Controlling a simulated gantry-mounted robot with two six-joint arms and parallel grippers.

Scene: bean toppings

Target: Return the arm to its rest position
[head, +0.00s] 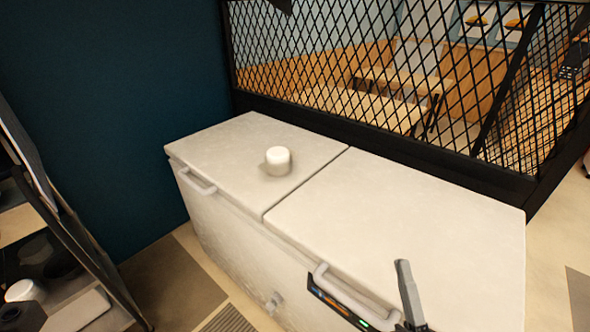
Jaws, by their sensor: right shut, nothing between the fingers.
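My right gripper (403,268) comes in from the bottom edge in the head view, at the front edge of a white chest freezer's right lid. It is shut and nothing shows between its fingers. It is just right of the right lid's handle (335,290); I cannot tell whether it touches the lid. Most of the right arm is out of view. My left gripper is not in view.
The white chest freezer (400,215) has two closed lids. A small white round container (278,160) stands on the left lid (230,150). A black mesh partition (360,60) stands behind. A dark rack (60,230) is at the left.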

